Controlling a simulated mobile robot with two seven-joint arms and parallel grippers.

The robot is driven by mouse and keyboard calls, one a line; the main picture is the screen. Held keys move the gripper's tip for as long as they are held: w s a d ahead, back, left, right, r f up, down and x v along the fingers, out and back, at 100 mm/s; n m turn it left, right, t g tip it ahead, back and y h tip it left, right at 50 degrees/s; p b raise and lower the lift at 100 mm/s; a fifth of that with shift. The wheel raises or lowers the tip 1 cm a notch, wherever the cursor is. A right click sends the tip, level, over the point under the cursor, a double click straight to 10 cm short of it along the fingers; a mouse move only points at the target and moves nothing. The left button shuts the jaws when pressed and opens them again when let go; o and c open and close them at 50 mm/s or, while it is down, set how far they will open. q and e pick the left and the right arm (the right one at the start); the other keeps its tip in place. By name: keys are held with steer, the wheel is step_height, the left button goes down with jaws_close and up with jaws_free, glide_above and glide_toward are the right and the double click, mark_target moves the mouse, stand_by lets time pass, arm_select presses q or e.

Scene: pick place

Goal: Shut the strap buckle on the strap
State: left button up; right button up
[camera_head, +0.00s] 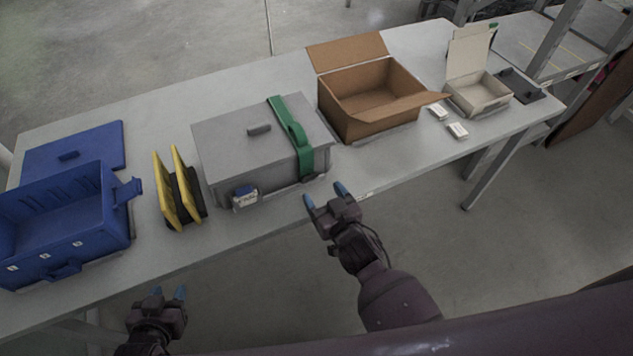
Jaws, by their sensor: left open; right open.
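A green strap (279,107) runs over the lid and down the front of a grey lidded box (225,150) on the table. My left gripper (170,293) is open and empty, low in front of the table at the left, well away from the box.
A blue crate (100,225) with a blue lid (85,150) behind it and yellow-black panels (165,190) stand left of the box. An open cardboard box (355,125), small white packets (457,131) and a white carton (465,100) stand right. The table's front edge (400,165) is clear there.

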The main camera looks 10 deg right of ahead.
steer(key=shift+v, duration=2.15)
steer(key=shift+c, duration=0.3)
steer(key=shift+t, duration=0.7)
steer(key=x, duration=0.3)
steer(key=f+x, duration=0.1)
steer(key=x, duration=0.2)
steer(key=f+p+x, duration=0.1)
steer(key=x, duration=0.2)
steer(key=shift+s+a+f, duration=0.1)
steer(key=shift+x, duration=0.8)
